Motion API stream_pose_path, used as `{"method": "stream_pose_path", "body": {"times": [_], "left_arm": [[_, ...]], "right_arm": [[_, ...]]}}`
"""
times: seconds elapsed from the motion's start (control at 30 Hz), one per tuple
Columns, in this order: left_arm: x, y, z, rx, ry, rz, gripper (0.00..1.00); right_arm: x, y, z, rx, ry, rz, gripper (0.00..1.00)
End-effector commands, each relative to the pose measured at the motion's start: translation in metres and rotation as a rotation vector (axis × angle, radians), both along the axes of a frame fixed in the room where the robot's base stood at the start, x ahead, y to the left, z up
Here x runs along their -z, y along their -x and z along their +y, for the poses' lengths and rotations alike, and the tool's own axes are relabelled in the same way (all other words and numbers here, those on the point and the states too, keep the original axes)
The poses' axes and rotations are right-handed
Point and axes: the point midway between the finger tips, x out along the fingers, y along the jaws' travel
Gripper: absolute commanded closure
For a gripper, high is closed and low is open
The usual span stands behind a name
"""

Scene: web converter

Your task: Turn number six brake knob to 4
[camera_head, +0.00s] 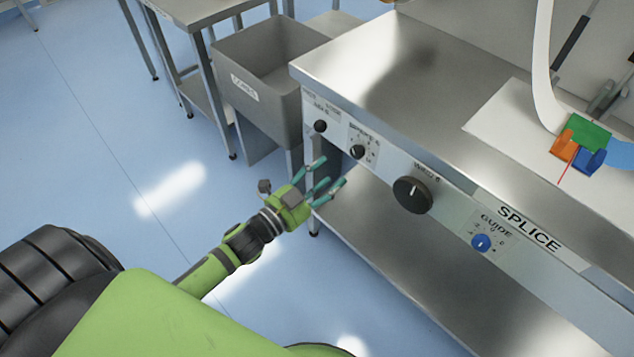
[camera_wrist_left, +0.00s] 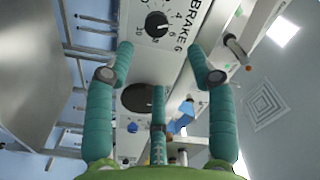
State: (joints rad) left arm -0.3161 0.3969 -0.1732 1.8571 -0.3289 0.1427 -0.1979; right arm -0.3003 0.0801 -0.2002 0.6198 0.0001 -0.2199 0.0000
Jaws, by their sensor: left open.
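The brake 6 knob (camera_wrist_left: 157,24) is small, round and black on a white dial plate with numbers and the word BRAKE, near the top of the left wrist view. Which number it points to is too small to read surely. In the head view it seems to be the small black knob (camera_head: 357,152) on the front panel. My left gripper (camera_head: 326,178) has its teal fingers spread and empty, just in front of the panel, below and left of that knob. In the left wrist view the spread fingers (camera_wrist_left: 158,75) lie below the dial, apart from it. My right gripper is not in view.
Another black knob (camera_head: 320,126) is to the left, a large black knob (camera_head: 412,195) to the right, and a blue guide knob (camera_head: 481,243) farther right. The steel worktop (camera_head: 390,60) overhangs a lower shelf (camera_head: 400,250). A grey bin (camera_head: 262,85) stands behind my gripper.

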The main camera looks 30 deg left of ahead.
Motion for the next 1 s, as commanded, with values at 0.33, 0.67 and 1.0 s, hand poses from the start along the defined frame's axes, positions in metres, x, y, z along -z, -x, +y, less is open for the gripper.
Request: {"method": "stream_pose_path", "body": {"times": [0.33, 0.67, 1.0], "left_arm": [[-0.001, 0.025, 0.009, 0.001, 0.0, -0.002, 0.44], [0.0, 0.024, 0.009, 0.0, 0.0, -0.002, 0.44], [0.048, 0.026, 0.023, -0.062, 0.029, 0.129, 0.44]], "right_arm": [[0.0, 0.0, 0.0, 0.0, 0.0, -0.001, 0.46], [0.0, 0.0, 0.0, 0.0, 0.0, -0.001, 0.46], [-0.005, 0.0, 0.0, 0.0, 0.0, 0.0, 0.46]]}}
